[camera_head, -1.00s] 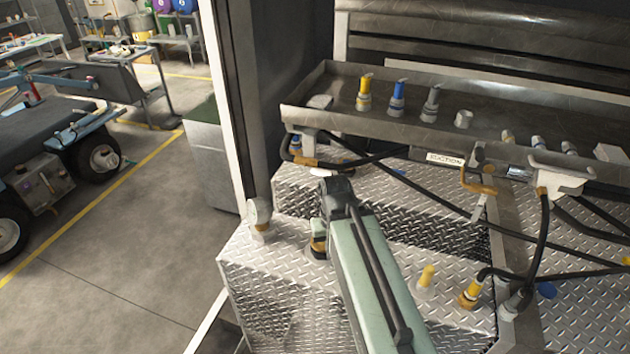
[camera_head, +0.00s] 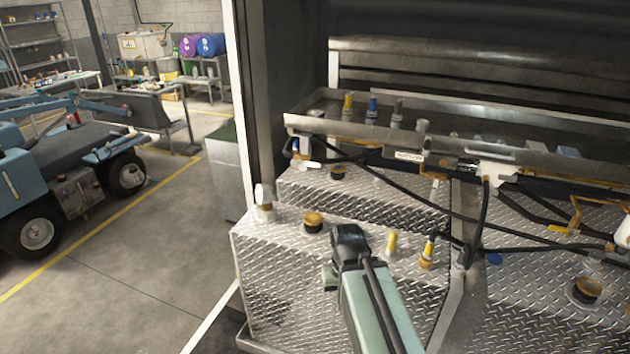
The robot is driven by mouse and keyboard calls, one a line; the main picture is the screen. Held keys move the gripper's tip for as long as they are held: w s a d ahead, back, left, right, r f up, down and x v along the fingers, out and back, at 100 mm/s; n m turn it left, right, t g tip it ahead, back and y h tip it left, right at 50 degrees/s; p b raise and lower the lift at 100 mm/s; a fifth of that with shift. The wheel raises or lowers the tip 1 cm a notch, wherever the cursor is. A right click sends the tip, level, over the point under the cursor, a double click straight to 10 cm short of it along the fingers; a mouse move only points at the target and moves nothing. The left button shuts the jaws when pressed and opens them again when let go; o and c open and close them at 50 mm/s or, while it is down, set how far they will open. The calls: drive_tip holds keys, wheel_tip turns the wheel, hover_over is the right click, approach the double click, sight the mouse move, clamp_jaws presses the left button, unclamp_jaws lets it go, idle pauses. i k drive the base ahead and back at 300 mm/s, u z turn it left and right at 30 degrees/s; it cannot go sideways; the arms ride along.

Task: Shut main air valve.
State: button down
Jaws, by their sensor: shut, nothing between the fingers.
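Several valves and hose fittings with yellow-orange parts sit along the front of the grey tray. One yellow-orange handle (camera_head: 575,214) stands at the right, with a white cylinder beside it. Another yellow-orange fitting (camera_head: 297,154) is at the tray's left end. I cannot tell which is the main air valve; no label for it is readable. My arm rises from the bottom, over the near diamond-plate tank, and ends in a dark wrist joint. The fingers of my gripper do not show; the wrist and arm hide that area.
The diamond-plate tank tops (camera_head: 365,200) carry caps and yellow fittings. Black hoses (camera_head: 430,195) cross in front of the tray (camera_head: 350,128). A dark frame post with a white edge stands left of the tanks. Open floor (camera_head: 130,290) and a blue vehicle (camera_head: 70,165) lie further left.

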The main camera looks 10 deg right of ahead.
sight(314, 164)
drive_tip(key=u, duration=0.4)
drive_tip(key=i, duration=1.7)
drive_tip(key=z, duration=0.55)
drive_tip(key=k, duration=0.5)
drive_tip(key=u, duration=0.6)
drive_tip(key=i, duration=0.4)
drive_tip(key=u, duration=0.5)
